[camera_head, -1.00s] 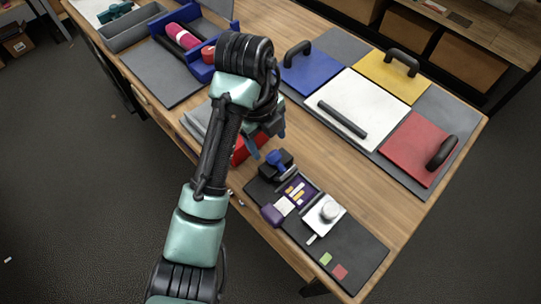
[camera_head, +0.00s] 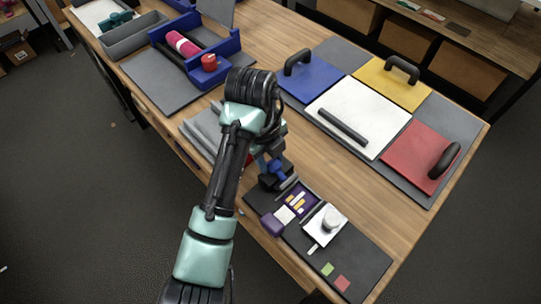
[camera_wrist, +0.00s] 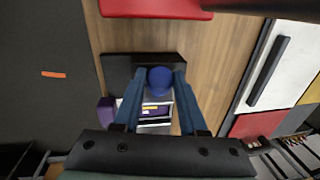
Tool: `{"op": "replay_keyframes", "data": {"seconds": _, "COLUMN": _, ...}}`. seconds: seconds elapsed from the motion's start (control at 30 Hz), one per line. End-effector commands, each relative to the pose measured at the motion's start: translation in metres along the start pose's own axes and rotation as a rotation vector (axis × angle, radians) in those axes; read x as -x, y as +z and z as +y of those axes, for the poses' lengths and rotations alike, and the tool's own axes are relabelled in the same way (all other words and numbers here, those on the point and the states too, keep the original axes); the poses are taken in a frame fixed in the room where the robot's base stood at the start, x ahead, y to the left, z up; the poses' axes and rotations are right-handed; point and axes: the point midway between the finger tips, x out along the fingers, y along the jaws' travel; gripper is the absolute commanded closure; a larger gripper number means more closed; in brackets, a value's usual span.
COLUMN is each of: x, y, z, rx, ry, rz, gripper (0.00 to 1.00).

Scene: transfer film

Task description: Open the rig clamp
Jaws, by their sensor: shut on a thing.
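The rig clamp has a round blue knob (camera_wrist: 159,80) on a dark block at the back left end of the black rig board (camera_head: 358,262). In the head view the blue knob (camera_head: 277,168) shows beside my arm's end. My gripper (camera_wrist: 160,76) has its two blue fingers on either side of the knob and is shut on it. The clamp's lower part is partly hidden by the knob and fingers. Beside the clamp on the board are a purple tray (camera_head: 303,197) with white and yellow pieces and a white block (camera_head: 324,225) with a round knob.
A red object (camera_wrist: 155,7) lies close beyond the clamp in the wrist view. Grey flat pieces (camera_head: 203,128) lie left of my arm. Blue, yellow, white and red (camera_head: 418,150) panels with dark handles lie at the right. Bare wood (camera_head: 310,155) runs between.

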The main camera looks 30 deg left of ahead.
Motion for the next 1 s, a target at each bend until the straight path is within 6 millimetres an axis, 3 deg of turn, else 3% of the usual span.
{"op": "replay_keyframes", "data": {"seconds": 0.1, "x": 0.0002, "y": 0.0000, "z": -0.0001, "rx": 0.000, "ry": 0.000, "rz": 0.000, "gripper": 1.00}}
{"op": "replay_keyframes", "data": {"seconds": 0.9, "x": -0.0044, "y": 0.0090, "z": 0.0011, "rx": 0.023, "ry": -0.008, "rz": 0.135, "gripper": 1.00}}
{"op": "replay_keyframes", "data": {"seconds": 0.93, "x": -0.0043, "y": 0.0090, "z": 0.0011, "rx": 0.023, "ry": -0.008, "rz": 0.135, "gripper": 0.53}}
{"op": "replay_keyframes", "data": {"seconds": 1.0, "x": -0.0043, "y": 0.0090, "z": 0.0010, "rx": 0.023, "ry": -0.008, "rz": 0.135, "gripper": 0.41}}
